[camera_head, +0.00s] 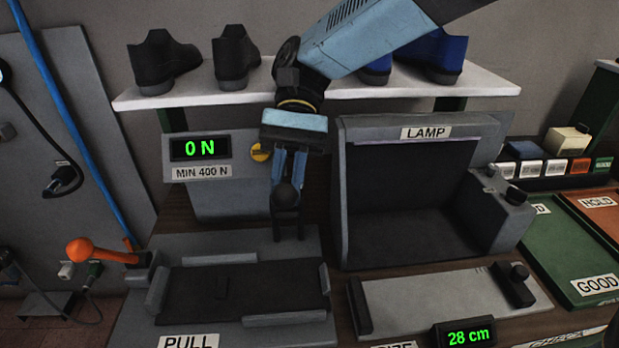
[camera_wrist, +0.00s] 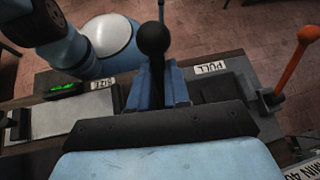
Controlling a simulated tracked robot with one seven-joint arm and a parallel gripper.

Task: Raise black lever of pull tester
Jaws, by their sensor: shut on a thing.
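The pull tester (camera_head: 325,245) is a grey bench unit with a dark bed and a PULL label, below a panel reading 0 N. Its black lever (camera_head: 285,197) has a round ball knob and stands at the back right of the bed. My gripper (camera_head: 289,178) reaches down from above, its blue fingers shut on the black lever around the knob area. In the wrist view the black ball (camera_wrist: 154,38) shows at the blue fingers (camera_wrist: 157,90). The lever's lower part is partly hidden, so its exact tilt is hard to tell.
An orange-handled lever (camera_head: 95,251) sticks out at the tester's left. The lamp box (camera_head: 410,205) stands close on the right, with the size gauge (camera_head: 430,300) in front of it. A shoe shelf (camera_head: 200,98) runs behind my arm. Green and red trays (camera_head: 570,250) lie far right.

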